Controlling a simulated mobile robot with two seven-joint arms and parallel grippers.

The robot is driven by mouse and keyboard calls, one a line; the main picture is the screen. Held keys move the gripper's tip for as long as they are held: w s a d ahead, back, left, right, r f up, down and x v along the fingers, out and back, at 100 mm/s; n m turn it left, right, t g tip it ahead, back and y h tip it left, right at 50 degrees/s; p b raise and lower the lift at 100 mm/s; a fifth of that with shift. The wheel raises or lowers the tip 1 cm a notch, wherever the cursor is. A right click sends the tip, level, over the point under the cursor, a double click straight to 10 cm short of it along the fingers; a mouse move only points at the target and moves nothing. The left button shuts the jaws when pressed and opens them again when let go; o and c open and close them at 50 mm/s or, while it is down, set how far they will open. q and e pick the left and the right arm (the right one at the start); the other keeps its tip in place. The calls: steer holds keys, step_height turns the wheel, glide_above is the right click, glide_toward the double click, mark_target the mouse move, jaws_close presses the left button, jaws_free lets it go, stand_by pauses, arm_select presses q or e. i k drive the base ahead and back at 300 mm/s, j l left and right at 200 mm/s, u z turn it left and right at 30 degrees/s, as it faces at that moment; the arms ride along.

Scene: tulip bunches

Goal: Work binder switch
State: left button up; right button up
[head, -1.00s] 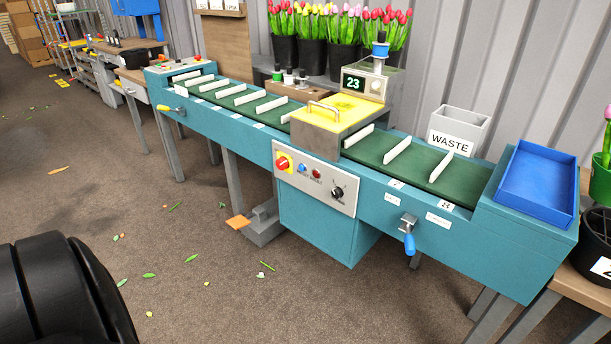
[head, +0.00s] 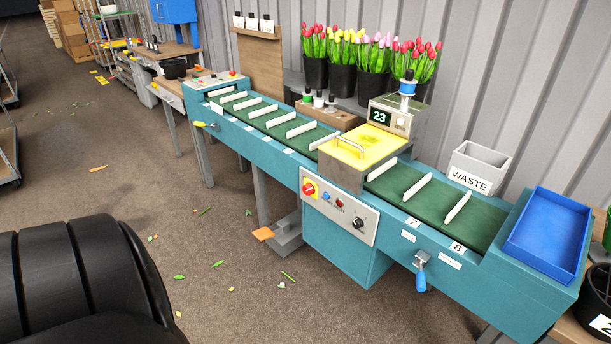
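The teal binder machine (head: 345,254) runs diagonally across the head view, with a green belt (head: 432,199) divided by white slats. Its grey control panel (head: 338,208) faces me on the front. A red rotary switch on a yellow plate (head: 309,189) sits at the panel's left. Beside it are a blue button (head: 326,196), a red button (head: 339,203) and a black knob (head: 358,222). A yellow lid (head: 365,146) covers the middle, below a display reading 23 (head: 381,117). A black rounded part of mine fills the lower left. Neither gripper is in view.
A blue tray (head: 588,235) sits on the machine's right end. A blue-handled crank (head: 421,272) juts from the front, and an orange pedal (head: 263,233) stands low on the floor. A grey waste bin (head: 478,168) and tulip buckets (head: 372,84) stand behind. The floor in front is mostly clear.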

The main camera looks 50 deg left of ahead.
mark_target(308, 189)
steer(key=u, duration=0.5)
steer(key=j+u, duration=0.15)
steer(key=u, duration=0.35)
steer(key=i+u, duration=0.1)
steer(key=u, duration=0.4)
